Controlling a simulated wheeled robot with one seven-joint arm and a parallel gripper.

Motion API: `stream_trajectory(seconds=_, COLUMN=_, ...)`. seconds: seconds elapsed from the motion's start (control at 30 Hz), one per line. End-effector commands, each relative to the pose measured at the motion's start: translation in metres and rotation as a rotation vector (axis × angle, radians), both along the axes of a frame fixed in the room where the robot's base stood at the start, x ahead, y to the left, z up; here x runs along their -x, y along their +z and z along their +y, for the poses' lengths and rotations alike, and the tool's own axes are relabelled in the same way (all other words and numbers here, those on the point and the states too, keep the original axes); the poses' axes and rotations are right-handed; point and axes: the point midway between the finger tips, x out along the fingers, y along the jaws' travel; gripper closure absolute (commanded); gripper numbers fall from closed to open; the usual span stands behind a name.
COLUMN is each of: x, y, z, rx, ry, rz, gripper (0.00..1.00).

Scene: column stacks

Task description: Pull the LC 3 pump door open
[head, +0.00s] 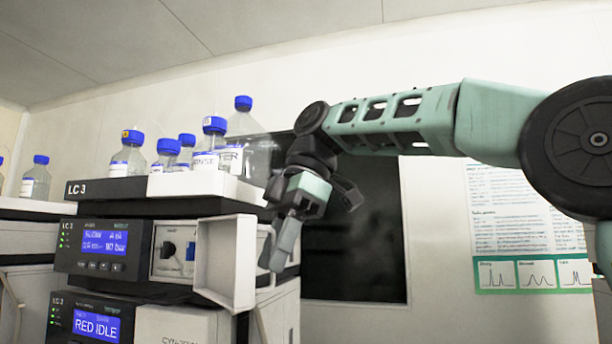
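The LC 3 stack, with its label on the black top tray (105,188), stands at the left. Its pump module (92,247) has a lit blue display. The white pump door (228,265) is swung outward from the module, with its recessed face towards me. The pale pump front with a dark knob (168,249) shows uncovered to its left. My gripper (279,252) points down just right of the door's outer edge. Its fingers overlap in this view, so their gap is hidden, and I cannot tell whether they touch the door.
Several blue-capped bottles (127,155) stand on the stack top, close to the left of my wrist. A dark panel (350,240) and a poster (525,220) are on the wall behind. Open space lies right of the door.

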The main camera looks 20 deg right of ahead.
Motion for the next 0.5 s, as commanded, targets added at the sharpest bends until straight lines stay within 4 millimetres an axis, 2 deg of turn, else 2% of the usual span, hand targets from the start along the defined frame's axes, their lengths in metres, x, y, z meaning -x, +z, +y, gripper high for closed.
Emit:
stream_trajectory(seconds=0.37, x=-0.006, y=0.066, z=-0.027, rx=-0.001, ry=-0.002, rz=-0.003, gripper=0.72)
stream_trajectory(seconds=0.5, x=-0.007, y=0.100, z=-0.039, rx=-0.001, ry=-0.004, rz=-0.001, gripper=0.72)
